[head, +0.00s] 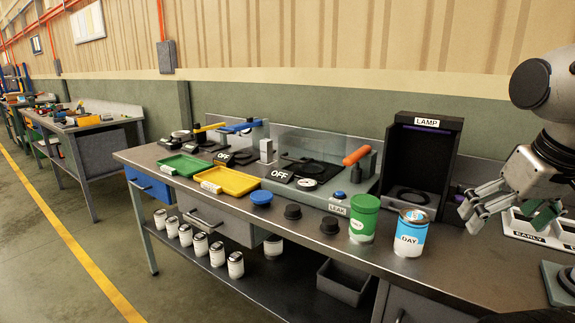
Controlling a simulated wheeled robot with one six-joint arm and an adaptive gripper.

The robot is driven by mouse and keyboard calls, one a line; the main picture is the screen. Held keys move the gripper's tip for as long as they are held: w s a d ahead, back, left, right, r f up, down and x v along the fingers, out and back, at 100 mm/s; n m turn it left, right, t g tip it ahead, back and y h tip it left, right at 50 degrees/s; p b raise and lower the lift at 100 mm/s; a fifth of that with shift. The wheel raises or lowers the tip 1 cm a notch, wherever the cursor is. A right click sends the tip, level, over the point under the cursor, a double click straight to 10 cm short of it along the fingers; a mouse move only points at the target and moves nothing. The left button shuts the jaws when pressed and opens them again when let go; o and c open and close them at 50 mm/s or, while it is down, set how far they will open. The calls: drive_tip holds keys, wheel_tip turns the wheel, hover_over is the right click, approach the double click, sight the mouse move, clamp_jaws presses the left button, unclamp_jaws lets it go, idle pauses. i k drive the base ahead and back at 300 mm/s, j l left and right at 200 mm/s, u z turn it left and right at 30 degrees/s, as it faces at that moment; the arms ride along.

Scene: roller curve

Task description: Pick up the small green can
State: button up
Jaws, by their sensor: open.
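A green can (363,219) with a green lid and a pale label stands upright near the front edge of the bench, in the right half of the head view. A blue and white can (410,234) labelled DAY stands just to its right. My gripper (474,213) is at the right, above the bench and apart from both cans. Its fingers are open, with nothing seen between them. A dark green shape (543,216) shows behind and below my gripper; I cannot tell what it is.
Two black caps (330,225) and a blue cap (261,198) lie left of the green can. A black LAMP booth (424,165) stands behind it. A white holder marked EARLY (530,232) is at the right. Green and yellow trays (228,181) lie further left.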

sight(362, 225)
drive_tip(key=i+j+z, duration=0.25)
drive_tip(key=j, duration=0.15)
drive_tip(key=j+z, duration=0.2)
drive_tip(key=j, duration=0.2)
drive_tip(key=j+z, duration=0.25)
drive_tip(key=j, duration=0.15)
drive_tip(key=k+j, duration=0.1)
drive_tip(key=j, duration=0.35)
drive_tip(key=k+j, duration=0.1)
drive_tip(key=j, duration=0.3)
drive_tip(key=k+j, duration=0.1)
drive_tip(key=j, duration=0.8)
drive_tip(key=k+z, duration=0.05)
